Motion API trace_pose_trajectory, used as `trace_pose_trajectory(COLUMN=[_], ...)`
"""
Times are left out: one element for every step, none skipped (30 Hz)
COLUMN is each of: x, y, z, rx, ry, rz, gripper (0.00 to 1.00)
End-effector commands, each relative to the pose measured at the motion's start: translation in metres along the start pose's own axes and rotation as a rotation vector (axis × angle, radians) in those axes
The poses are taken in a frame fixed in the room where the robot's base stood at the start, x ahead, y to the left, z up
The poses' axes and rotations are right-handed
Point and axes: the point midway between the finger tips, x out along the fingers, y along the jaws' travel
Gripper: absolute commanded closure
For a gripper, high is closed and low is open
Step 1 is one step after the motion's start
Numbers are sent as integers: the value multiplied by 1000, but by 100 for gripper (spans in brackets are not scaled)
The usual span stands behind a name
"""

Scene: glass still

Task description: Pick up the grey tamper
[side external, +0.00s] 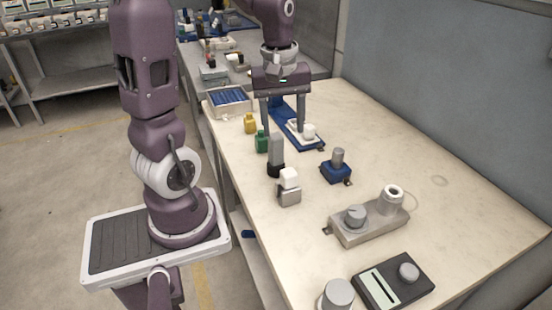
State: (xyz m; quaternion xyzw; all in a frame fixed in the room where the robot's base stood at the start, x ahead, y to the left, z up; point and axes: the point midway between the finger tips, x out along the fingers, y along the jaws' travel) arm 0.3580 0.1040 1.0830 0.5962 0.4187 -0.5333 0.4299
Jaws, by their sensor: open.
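My gripper (283,128) is open with its two fingers pointing down, and I see nothing between them. It is over the far half of the table, near a blue board (282,111). A grey upright piece with a black base (276,150) stands just in front of the fingers in the picture. A second grey upright piece (338,157) stands in a small blue block (335,173) to the right and nearer. Either could be the grey tamper; I cannot tell which. The gripper does not appear to touch either one.
A green bottle (262,142) and yellow bottle (250,123) stand on the left. A white-topped grey block (289,195) is nearer. A grey two-post device (370,228), a black scale (378,289) and a grey cylinder (338,294) are in front. The table's right side is clear.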

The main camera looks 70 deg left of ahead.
Motion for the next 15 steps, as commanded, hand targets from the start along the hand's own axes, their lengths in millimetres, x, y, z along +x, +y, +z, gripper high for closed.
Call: trace_pose_trajectory(x=[16,23,30,33,36,41,44,48,53,58,63,70,76,82,90], y=[-6,-9,-11,-13,-14,-15,-16,-16,-17,-17,-17,-17,-17,-17,-17], z=[-17,-24,-31,-34,-36,-38,-38,-38,-38,-37,-38,-38,-39,-40,-40], rx=[-115,-169,-222,-251,-269,-285,-290,-292,-290,-289,-288,-288,-288,-287,-286], ry=[-26,-35,-44,-48,-51,-53,-55,-54,-55,-55,-55,-56,-56,-57,-57], rz=[-35,-48,-61,-67,-72,-76,-78,-78,-78,-79,-79,-79,-79,-79,-79], gripper=[44,44,44,44,44,44,44,44,44,44,44,44,44,44,44])
